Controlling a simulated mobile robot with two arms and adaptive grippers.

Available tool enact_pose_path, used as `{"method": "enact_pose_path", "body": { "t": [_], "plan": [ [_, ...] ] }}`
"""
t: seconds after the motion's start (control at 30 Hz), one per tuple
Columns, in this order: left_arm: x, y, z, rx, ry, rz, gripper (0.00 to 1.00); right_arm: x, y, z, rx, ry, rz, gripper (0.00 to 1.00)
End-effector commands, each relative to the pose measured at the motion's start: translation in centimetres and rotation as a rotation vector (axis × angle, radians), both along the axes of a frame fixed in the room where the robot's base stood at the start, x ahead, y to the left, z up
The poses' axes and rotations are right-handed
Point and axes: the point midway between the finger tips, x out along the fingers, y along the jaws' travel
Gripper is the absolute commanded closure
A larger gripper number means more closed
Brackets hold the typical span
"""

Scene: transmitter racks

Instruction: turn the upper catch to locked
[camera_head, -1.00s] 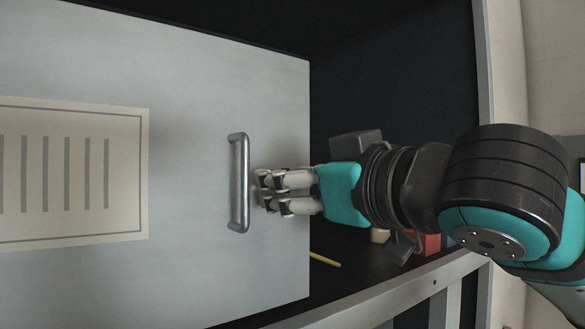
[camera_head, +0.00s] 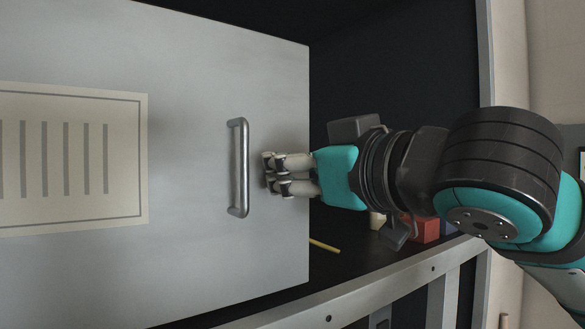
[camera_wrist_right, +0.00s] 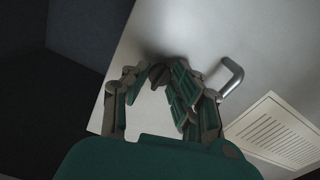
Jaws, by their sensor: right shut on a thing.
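A light grey panel (camera_head: 200,60) with a vertical bar handle (camera_head: 239,168) fills the left and middle of the head view. My right gripper (camera_head: 270,173) reaches in from the right, its fingertips at the panel face just right of the handle. In the right wrist view my gripper (camera_wrist_right: 160,75) has a small dark piece, apparently the upper catch (camera_wrist_right: 159,73), between its fingertips. It is shut on that piece. The fingers hide most of the catch, and its angle cannot be told. My left gripper is not in view.
A lined label (camera_head: 75,205) is on the panel. Right of the panel is a dark rack opening with a yellow stick (camera_head: 324,245), a red block (camera_head: 426,229) and a metal frame rail (camera_head: 370,290) below. The handle stands close to my fingers.

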Motion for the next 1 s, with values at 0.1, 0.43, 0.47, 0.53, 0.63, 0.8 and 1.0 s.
{"method": "enact_pose_path", "body": {
  "t": [0.1, 0.43, 0.47, 0.53, 0.63, 0.8, 1.0],
  "plan": [
    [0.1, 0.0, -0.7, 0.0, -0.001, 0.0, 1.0, 0.0, 0.0, -0.2, 0.035, 0.025, 0.001, 1.0],
    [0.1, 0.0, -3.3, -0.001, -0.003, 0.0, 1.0, 0.0, 0.1, -0.4, 0.235, 0.168, 0.002, 1.0],
    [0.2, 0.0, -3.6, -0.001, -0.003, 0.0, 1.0, 0.0, 0.1, -0.4, 0.258, 0.186, 0.002, 1.0],
    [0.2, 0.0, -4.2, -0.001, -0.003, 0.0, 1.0, 0.0, 0.1, -0.4, 0.312, 0.224, 0.003, 1.0],
    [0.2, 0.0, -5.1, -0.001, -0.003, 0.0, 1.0, 0.0, 0.1, -0.4, 0.389, 0.281, 0.002, 1.0],
    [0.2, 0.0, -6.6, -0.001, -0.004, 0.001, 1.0, 0.0, 0.1, -0.4, 0.519, 0.376, 0.001, 1.0],
    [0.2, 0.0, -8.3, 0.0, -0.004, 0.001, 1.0, -0.1, 0.1, -0.4, 0.673, 0.487, 0.002, 1.0]
  ]
}}
